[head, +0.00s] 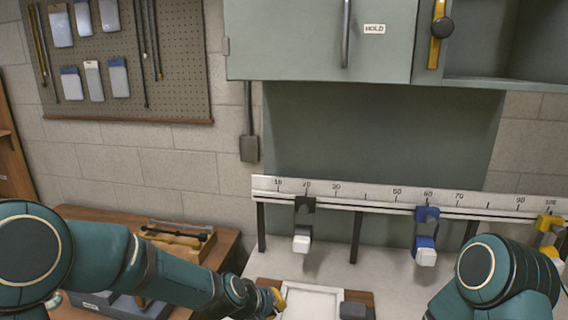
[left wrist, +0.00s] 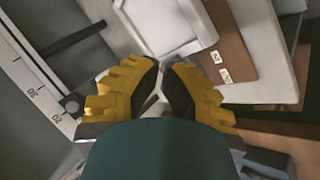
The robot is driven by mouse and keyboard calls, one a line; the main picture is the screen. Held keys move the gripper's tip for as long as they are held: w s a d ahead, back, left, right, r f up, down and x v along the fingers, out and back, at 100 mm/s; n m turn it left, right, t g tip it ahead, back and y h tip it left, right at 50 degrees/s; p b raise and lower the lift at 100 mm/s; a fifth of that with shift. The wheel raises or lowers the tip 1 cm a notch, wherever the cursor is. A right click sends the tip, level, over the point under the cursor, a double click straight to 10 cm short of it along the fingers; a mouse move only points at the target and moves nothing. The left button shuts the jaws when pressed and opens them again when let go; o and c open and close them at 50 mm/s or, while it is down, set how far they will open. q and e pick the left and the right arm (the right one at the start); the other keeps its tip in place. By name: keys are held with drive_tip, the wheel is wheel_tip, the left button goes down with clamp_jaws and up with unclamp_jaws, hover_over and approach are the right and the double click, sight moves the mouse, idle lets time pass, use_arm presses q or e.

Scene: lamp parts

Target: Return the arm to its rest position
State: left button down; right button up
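In the head view my left arm reaches in from the left, and its yellow gripper (head: 277,298) is low in the picture beside a white tray (head: 312,298). In the left wrist view the two yellow fingers with dark pads (left wrist: 162,66) show a narrow gap between their tips. I see nothing held between them. The tray (left wrist: 165,28) lies beyond the fingertips there. My right arm shows at the lower right of the head view, bent; its gripper is not visible.
A numbered rail (head: 375,198) carries a black holder (head: 304,215), a blue holder (head: 426,228) and a yellow piece (head: 548,224). A grey cabinet (head: 300,40) hangs above. A brown side table (head: 222,246) with a box stands near my left arm.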

use_arm(q)
drive_tip(key=s+a+f+m+g+b, duration=0.1)
drive_tip(key=s+a+f+g, duration=0.1)
drive_tip(key=s+f, duration=0.8)
drive_tip(key=s+a+f+m+g+y+b, duration=0.1)
drive_tip(key=s+a+f, duration=0.4)
drive_tip(key=s+f, duration=0.5)
wheel_tip(320, 180, down, 3)
drive_tip(key=shift+s+a+f+m+g+y, duration=0.15)
drive_tip(key=shift+s+a+m+g+y, duration=0.15)
drive_tip(key=shift+m+g, duration=0.4)
